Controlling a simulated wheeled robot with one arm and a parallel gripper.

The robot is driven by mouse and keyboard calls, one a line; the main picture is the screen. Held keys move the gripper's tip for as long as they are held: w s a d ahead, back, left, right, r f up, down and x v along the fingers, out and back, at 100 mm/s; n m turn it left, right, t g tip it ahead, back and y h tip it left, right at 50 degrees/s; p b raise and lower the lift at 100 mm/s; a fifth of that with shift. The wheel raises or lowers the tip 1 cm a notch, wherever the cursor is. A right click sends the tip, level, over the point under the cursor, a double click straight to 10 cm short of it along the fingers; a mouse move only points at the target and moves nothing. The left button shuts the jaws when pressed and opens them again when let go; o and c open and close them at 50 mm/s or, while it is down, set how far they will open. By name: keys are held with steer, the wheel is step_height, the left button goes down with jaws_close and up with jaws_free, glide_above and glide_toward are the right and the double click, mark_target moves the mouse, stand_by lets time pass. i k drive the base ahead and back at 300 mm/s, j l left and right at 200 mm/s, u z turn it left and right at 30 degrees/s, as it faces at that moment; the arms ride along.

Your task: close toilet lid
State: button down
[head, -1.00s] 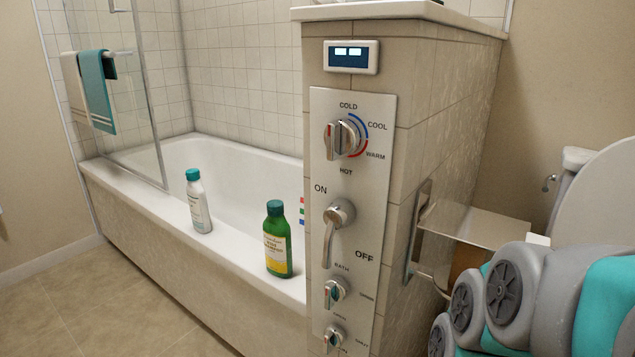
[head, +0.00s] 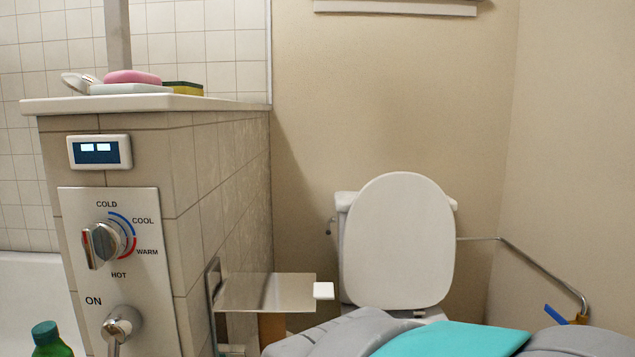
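The white toilet lid (head: 398,243) stands raised, leaning back against the toilet tank (head: 347,205) beside the tan wall. The seat and bowl are mostly hidden behind my grey and teal arm, which fills the bottom right of the head view. Only a small strip of the white toilet shows just under the lid. My gripper is not visible in this view.
A tiled partition (head: 225,190) with a shower control panel (head: 118,270) stands at left. A metal shelf (head: 262,292) juts from it toward the toilet. A pipe with a blue valve handle (head: 556,315) runs along the right wall. A green bottle (head: 50,340) is at lower left.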

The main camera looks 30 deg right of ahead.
mark_target(398, 251)
steer(key=z, duration=1.55)
